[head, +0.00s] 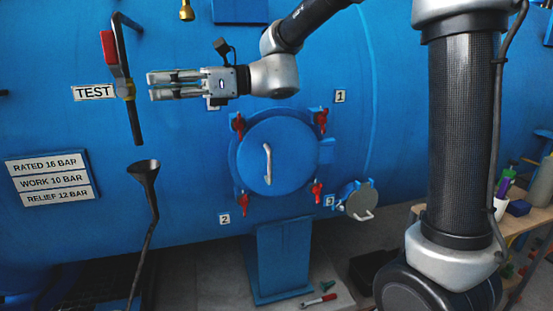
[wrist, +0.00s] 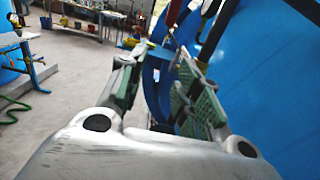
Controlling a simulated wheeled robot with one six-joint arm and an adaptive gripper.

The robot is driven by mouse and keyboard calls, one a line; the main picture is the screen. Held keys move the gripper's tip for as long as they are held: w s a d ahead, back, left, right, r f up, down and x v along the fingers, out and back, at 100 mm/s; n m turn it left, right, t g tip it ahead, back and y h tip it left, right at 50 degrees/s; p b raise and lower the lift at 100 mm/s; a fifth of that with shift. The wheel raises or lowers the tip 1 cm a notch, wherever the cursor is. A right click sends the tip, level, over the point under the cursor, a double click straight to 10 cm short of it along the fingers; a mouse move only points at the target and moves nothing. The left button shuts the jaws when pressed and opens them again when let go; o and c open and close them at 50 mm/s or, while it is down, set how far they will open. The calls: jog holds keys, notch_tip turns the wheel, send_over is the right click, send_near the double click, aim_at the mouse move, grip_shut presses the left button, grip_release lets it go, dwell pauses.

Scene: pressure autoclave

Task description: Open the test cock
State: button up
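The test cock (head: 126,89) is a brass valve on a dark pipe at the left of the blue vessel, beside the TEST label (head: 94,92). Its red-gripped lever (head: 109,47) stands roughly upright, above the valve body. My gripper (head: 150,86) is level with the valve body, pointing left, with its fingertips just right of it in the picture. Depth between them is hard to judge. In the wrist view, my gripper's fingers (wrist: 158,75) are apart with nothing between them. The red lever grip (wrist: 175,12) shows beyond the fingers there, cut off at the top edge.
A funnel (head: 143,168) on a bent pipe stands below the cock. A round hatch (head: 275,152) with several red clamps (head: 238,123) is below my arm. A ratings plate (head: 50,177) is at lower left. A wooden workbench (head: 510,235) stands at right.

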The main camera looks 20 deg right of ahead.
jog(key=d, duration=0.8)
jog(key=s+d+f+n+h, duration=0.3)
jog(key=d+f+n+h, duration=0.1)
jog(key=f, duration=0.4)
jog(key=s+d+f+n+h, duration=0.3)
jog(key=d+f+n+h, duration=0.1)
jog(key=f, duration=0.4)
jog(key=shift+s+d+n+g, duration=0.25)
jog(key=shift+d+n, duration=0.25)
jog(key=shift+d, duration=0.6)
